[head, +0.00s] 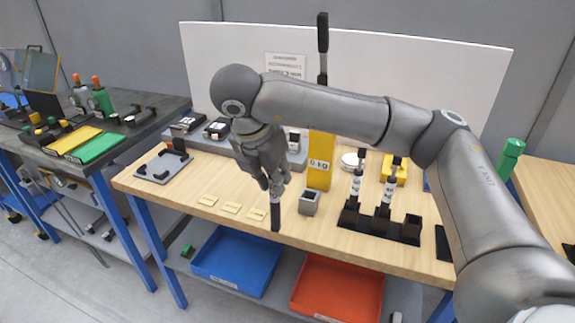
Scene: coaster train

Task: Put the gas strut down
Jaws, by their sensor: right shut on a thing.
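My right gripper (272,188) points down over the front of the wooden workbench. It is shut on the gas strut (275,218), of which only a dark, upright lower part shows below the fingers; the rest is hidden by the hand. The strut's lower end is near the bench's front edge; I cannot tell whether it touches the top. A black rack (368,223) stands to the right, with two black-and-white struts (356,187) upright in it and an empty-looking socket (411,226) at its right end. My left gripper is not in view.
A small grey square holder (309,202) and a yellow 6 kg block (321,160) stand just right of the gripper. Yellow labels (231,207) lie to the left, near a grey tray (163,166). Blue (237,260) and red (337,287) bins sit below the bench.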

